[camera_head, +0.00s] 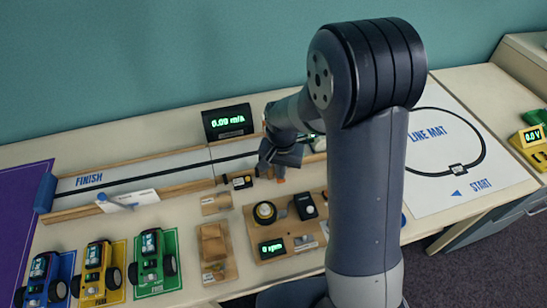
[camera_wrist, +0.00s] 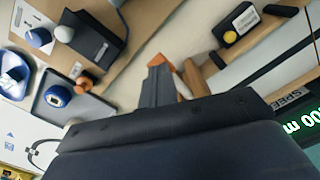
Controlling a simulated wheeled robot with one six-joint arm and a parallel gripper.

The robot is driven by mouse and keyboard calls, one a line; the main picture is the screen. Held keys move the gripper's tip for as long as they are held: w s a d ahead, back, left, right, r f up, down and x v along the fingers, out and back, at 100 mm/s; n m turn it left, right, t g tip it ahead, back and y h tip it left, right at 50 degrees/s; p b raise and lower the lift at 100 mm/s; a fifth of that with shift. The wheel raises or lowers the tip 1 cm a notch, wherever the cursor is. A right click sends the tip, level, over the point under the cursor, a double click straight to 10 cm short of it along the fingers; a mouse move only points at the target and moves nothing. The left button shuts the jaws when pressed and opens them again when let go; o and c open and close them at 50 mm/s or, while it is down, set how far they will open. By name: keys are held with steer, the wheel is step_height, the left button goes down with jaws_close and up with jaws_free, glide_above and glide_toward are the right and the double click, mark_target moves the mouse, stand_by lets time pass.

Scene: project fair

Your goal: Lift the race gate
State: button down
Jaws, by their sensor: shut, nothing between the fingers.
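I cannot clearly pick out the race gate in either view; my arm hides the right part of the wooden-railed track (camera_head: 135,179). My gripper (camera_head: 272,162) is low over the near rail of the track, to the right of a small black box with a yellow button (camera_head: 240,181). In the wrist view my gripper (camera_wrist: 160,72) shows grey fingers shut with nothing between them. The black box (camera_wrist: 238,24) also shows there, apart from the fingers.
A speed display (camera_head: 228,122) stands behind the track. A board with a knob and a small screen (camera_head: 272,247) lies in front, beside wooden blocks (camera_head: 213,245). Several toy cars (camera_head: 152,258) stand at the front left. A line mat (camera_head: 440,195) lies at the right.

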steer(key=shift+w+f+b, duration=0.15)
steer(key=shift+f+b, duration=0.5)
steer(key=shift+f, duration=0.5)
